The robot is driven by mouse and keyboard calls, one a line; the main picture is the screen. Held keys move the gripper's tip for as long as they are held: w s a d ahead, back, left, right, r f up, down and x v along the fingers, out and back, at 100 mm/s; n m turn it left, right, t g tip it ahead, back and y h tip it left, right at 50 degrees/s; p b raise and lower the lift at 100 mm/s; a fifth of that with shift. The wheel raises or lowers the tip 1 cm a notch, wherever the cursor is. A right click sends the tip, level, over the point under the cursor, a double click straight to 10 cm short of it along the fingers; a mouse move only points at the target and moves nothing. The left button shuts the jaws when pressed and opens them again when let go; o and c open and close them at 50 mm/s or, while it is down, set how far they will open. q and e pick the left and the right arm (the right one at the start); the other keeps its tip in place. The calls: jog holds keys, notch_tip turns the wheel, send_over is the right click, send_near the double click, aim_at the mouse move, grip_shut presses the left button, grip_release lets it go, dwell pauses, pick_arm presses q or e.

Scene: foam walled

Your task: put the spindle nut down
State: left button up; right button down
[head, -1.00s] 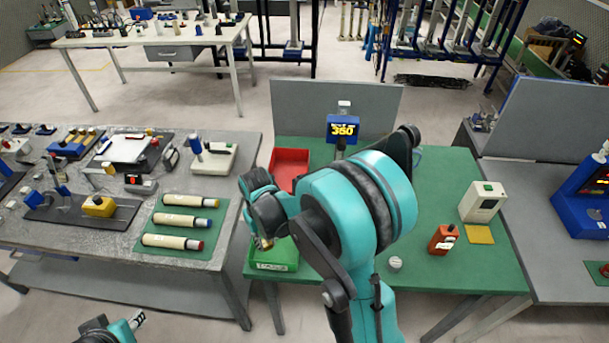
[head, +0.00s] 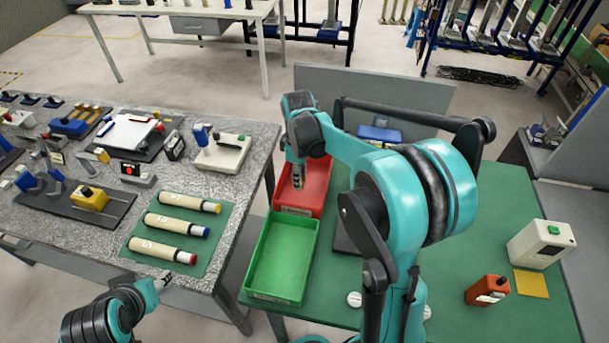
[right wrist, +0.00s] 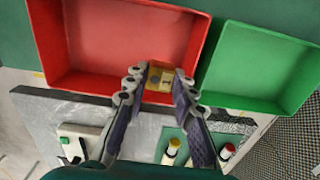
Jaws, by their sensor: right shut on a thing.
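The spindle nut (right wrist: 158,76) is a small brass-yellow piece between the fingertips of my right gripper (right wrist: 160,82) in the right wrist view. That gripper is shut on it. In the head view my right gripper (head: 297,180) points down over the red tray (head: 318,200), and the nut is hard to make out there. The red tray also shows in the right wrist view (right wrist: 105,45), its floor bare where visible. The nut appears over the tray's near wall or just inside it; its height is unclear. My left gripper (head: 165,281) is at the grey table's front edge, too small to read.
An empty green tray (head: 282,262) stands right beside the red one. A grey table (head: 110,225) to the left holds labelled cylinders on a green mat (head: 205,262) and several fixtures. A white box (head: 540,245) and an orange bottle (head: 487,290) stand at the right.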

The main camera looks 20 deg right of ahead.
jog(key=b, duration=0.2)
send_over(300, 203)
notch_tip(300, 203, down, 5)
jog(key=shift+d+f, duration=0.1)
jog(key=shift+f, duration=0.05)
jog(key=shift+w+f, duration=0.1)
jog(key=shift+f, duration=0.6)
jog(key=shift+f+b, duration=0.75)
jog(key=shift+f, duration=0.75)
jog(key=shift+f, duration=0.1)
jog(key=c, duration=1.3)
grip_release()
jog(key=shift+o, duration=0.2)
